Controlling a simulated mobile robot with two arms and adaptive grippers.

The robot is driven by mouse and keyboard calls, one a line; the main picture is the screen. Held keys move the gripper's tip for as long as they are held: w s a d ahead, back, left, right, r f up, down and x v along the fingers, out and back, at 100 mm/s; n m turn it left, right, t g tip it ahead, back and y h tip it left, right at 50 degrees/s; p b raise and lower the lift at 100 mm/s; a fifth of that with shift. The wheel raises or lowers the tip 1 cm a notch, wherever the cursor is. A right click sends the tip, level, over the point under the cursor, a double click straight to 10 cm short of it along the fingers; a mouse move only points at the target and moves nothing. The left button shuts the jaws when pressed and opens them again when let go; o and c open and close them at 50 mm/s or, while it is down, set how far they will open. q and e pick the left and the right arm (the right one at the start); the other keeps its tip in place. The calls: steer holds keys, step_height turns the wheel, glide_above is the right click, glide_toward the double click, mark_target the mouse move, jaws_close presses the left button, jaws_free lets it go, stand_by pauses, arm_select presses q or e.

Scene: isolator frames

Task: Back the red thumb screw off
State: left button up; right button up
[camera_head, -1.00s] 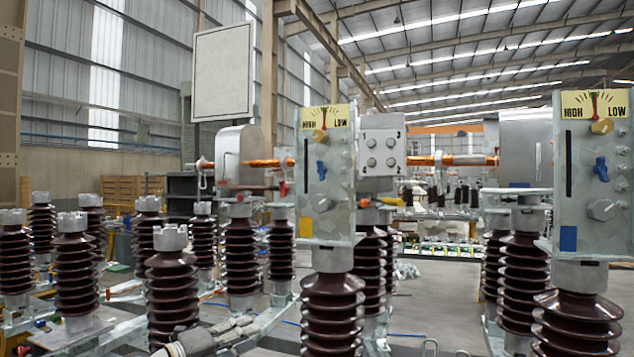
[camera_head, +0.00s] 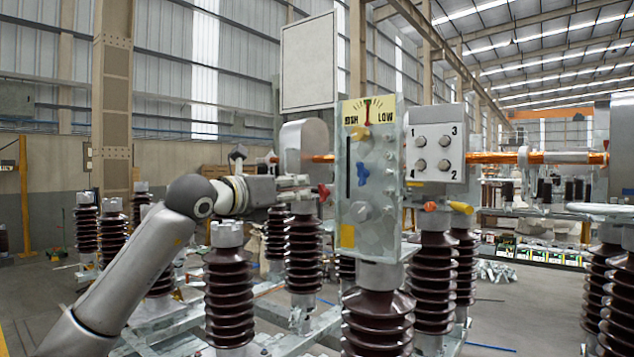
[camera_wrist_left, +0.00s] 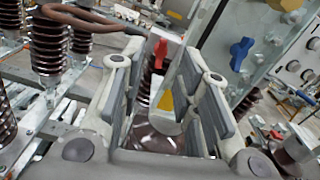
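The red thumb screw (camera_head: 323,192) sticks out from the left side of the grey panel box (camera_head: 372,235), which stands upright on a brown ribbed insulator. In the left wrist view the red screw (camera_wrist_left: 160,52) shows between and beyond the fingers, partly framed by them. My left gripper (camera_head: 298,188) reaches in from the left, just short of the screw. In the left wrist view the left gripper (camera_wrist_left: 160,80) is open, its two grey pads apart with nothing held. Whether a pad touches the screw cannot be told. My right gripper is not in view.
The panel front carries a blue knob (camera_head: 362,174), a grey round knob (camera_head: 361,211) and a yellow patch (camera_head: 347,235). A box with numbered buttons (camera_head: 436,143) stands behind it at right. Several ribbed insulators (camera_head: 229,290) stand below my left arm.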

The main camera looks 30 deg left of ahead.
mark_target(319, 187)
arm_select(q)
steer(key=w, duration=0.2)
steer(key=w+p, duration=0.1)
steer(key=w, duration=0.1)
steer(key=w+d+p, duration=0.1)
steer(key=w, duration=0.1)
steer(key=shift+w, duration=0.25)
steer(key=shift+w+p, duration=0.3)
steer(key=shift+w, duration=0.05)
jaws_close()
